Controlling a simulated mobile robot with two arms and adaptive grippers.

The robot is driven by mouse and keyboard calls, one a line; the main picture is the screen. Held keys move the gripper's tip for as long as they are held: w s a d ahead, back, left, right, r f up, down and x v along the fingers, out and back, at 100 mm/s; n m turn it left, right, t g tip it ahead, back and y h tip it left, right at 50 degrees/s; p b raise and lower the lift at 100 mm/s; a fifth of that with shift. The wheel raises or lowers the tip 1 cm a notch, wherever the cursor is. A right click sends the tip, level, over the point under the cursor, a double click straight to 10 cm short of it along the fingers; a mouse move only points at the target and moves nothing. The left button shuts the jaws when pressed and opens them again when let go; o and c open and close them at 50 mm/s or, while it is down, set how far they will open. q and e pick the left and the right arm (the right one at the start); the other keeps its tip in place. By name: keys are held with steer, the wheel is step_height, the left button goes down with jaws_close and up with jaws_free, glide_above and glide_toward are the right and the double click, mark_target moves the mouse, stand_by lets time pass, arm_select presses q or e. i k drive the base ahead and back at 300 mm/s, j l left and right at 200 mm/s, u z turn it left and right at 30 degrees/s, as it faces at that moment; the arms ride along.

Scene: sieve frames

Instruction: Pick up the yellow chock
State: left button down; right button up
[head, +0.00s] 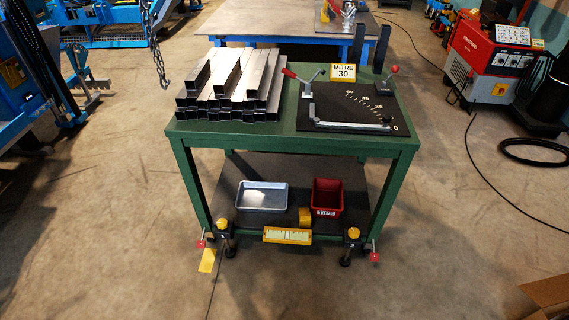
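A small yellow block (305,213), the most chock-like yellow thing, sits at the front of the lower shelf (268,170) of the green cart, left of the red bin's front. Its exact shape is too small to tell. A flat yellow piece (207,260) lies on the floor by the cart's front left leg; I cannot tell whether it is a wedge or a marking. Neither of my grippers shows in the head view.
A green cart (292,138) carries stacked steel tubes (229,87) and a dark mitre plate (365,108) with clamps. Its shelf holds a metal tray (262,196) and red bin (328,196). A yellow-framed panel (287,236) hangs in front. Floor in front is clear.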

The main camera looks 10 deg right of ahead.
mark_target(305, 216)
steer(key=i+j+z, duration=0.15)
steer(key=i+z, duration=0.2)
steer(key=i, duration=0.2)
steer(key=i+j+z, duration=0.35)
steer(key=i, duration=0.15)
steer(key=i+l, duration=0.05)
steer(key=l, duration=0.05)
